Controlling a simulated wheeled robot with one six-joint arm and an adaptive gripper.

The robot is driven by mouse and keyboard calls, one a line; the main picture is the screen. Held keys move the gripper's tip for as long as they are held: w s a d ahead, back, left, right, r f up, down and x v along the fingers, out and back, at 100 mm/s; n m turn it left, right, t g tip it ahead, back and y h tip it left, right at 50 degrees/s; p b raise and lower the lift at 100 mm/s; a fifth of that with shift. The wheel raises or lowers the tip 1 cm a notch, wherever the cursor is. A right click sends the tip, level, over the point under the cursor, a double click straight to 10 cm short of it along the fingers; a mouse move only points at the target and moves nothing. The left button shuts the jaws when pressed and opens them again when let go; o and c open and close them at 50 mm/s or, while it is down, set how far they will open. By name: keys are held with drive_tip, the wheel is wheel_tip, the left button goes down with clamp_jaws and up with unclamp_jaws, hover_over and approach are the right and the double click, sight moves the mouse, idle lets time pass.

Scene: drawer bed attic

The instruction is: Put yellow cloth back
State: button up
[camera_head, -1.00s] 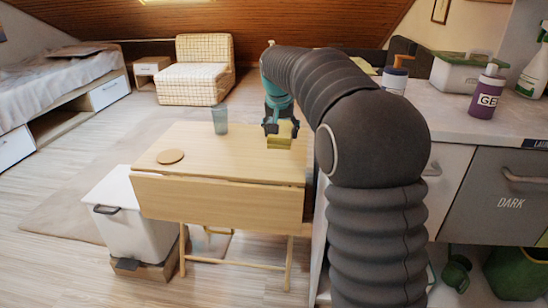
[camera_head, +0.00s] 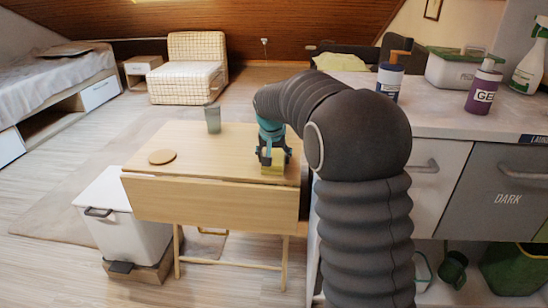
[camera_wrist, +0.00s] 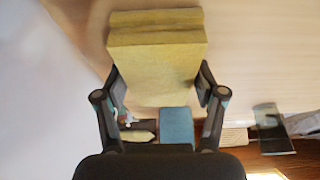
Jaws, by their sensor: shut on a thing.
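A yellow block-shaped piece, which looks like a folded cloth (camera_head: 273,167), is in my gripper (camera_head: 271,152) over the right part of the wooden folding table (camera_head: 215,148). In the wrist view the yellow cloth (camera_wrist: 158,60) fills the space between the two dark fingers of my gripper (camera_wrist: 160,85), which are shut on its sides. It is at or just above the tabletop; I cannot tell whether it touches. A second pale yellow cloth-like thing (camera_head: 339,62) lies crumpled at the far end of the counter, partly behind other items.
A white bin (camera_head: 118,215) stands left of the table. The counter (camera_head: 440,110) at right holds bottles and a box. The tabletop's middle is clear.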

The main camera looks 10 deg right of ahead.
drive_tip(key=shift+f, duration=0.15)
drive_tip(key=o, duration=1.2)
drive_tip(key=v, duration=1.2)
drive_tip(key=s+d+r+n, duration=0.1)
drive_tip(key=s+r+n, duration=0.1)
drive_tip(key=s, duration=1.7)
drive_tip(key=s+f, duration=0.4)
drive_tip(key=s, duration=0.4)
drive_tip(key=s+f+n+t+y, duration=0.1)
drive_tip(key=s+f, duration=0.4)
drive_tip(key=s, duration=0.4)
drive_tip(key=shift+d+n, duration=0.2)
drive_tip(key=shift+n, duration=0.1)
